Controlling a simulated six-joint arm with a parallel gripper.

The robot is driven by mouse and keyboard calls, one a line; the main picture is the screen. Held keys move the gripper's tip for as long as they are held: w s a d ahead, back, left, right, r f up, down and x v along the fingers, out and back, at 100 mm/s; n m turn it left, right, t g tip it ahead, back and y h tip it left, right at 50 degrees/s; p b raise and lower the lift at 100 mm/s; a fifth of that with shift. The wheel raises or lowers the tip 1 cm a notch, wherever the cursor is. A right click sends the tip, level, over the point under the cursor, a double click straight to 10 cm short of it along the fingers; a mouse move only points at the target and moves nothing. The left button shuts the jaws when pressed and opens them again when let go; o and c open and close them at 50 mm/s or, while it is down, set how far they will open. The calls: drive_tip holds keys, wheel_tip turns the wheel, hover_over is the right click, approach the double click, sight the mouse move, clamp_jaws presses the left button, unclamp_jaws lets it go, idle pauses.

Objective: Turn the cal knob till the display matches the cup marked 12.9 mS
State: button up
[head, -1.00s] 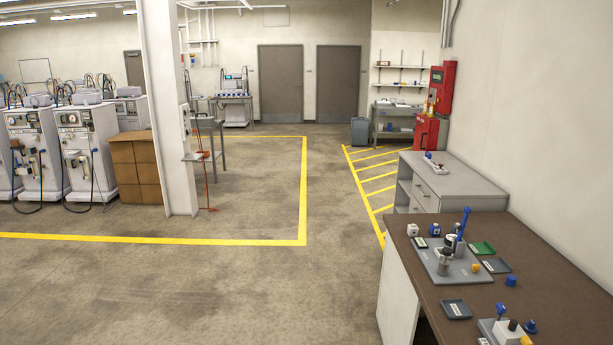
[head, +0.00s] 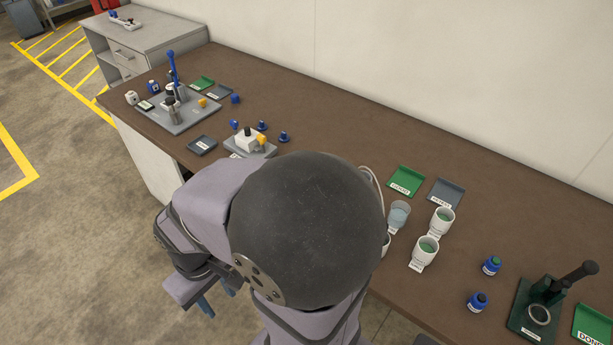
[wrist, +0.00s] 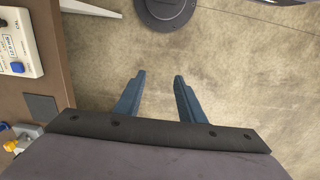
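Two white cups with green liquid stand on the brown bench right of my arm in the head view, a rear cup (head: 442,221) and a front cup (head: 425,252). A third cup (head: 387,243) is mostly hidden behind my arm. Their marks are too small to read. In the wrist view, a white box with a blue knob (wrist: 17,68) and dark printing sits on the bench at the left edge, partly cut off. My gripper (wrist: 160,78) is open and empty over the floor, beside the bench.
Blue-capped bottles (head: 491,265) and a dark green press (head: 540,305) are at the right. Small fixtures crowd the bench's far left. My arm hides the bench's near middle.

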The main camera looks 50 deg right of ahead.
idle(0.8)
